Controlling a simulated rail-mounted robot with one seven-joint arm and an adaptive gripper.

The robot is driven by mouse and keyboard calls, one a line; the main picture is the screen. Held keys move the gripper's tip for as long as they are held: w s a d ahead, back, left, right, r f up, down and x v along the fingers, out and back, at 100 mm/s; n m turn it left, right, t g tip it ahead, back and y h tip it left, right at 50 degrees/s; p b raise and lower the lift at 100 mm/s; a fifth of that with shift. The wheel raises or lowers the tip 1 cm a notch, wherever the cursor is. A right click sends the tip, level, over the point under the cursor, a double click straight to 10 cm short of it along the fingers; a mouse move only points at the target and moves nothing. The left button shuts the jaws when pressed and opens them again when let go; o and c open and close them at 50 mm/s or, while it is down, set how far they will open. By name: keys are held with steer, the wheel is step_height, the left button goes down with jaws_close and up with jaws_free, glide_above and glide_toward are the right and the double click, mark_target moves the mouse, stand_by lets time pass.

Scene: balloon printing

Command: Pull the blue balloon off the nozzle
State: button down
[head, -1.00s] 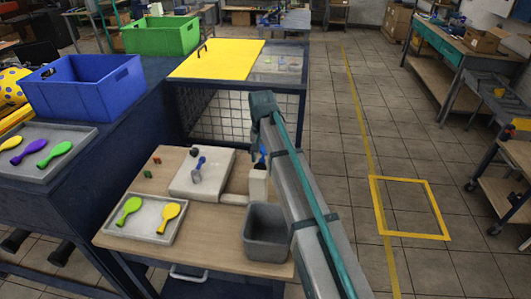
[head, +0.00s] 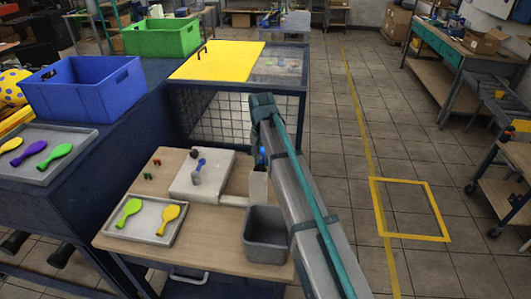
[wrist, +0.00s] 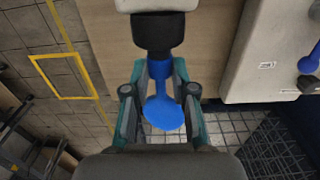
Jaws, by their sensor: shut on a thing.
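The blue balloon (wrist: 164,112) is in the middle of the wrist view, with its round body between my fingers. Its blue mouth end meets the black nozzle (wrist: 158,35), which is fixed to a white post (head: 258,184). In the head view the balloon shows as a small blue patch (head: 262,153) beside my arm, above the post. My arm hides most of the gripper there. I cannot tell how much of the mouth is still on the nozzle.
A white block (head: 210,187) carries a second blue item (head: 201,163) and a grey part. A grey tray (head: 155,233) holds a green and a yellow balloon. A grey bin (head: 265,215) stands beside my arm. A mesh-sided cabinet (head: 225,120) is behind.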

steer(key=shift+w, duration=0.3)
steer(key=shift+w+d, duration=0.1)
steer(key=shift+w, duration=0.35)
step_height(320, 180, up, 17)
steer(key=p, duration=0.8)
stand_by(0.6)
steer(key=shift+d, duration=0.1)
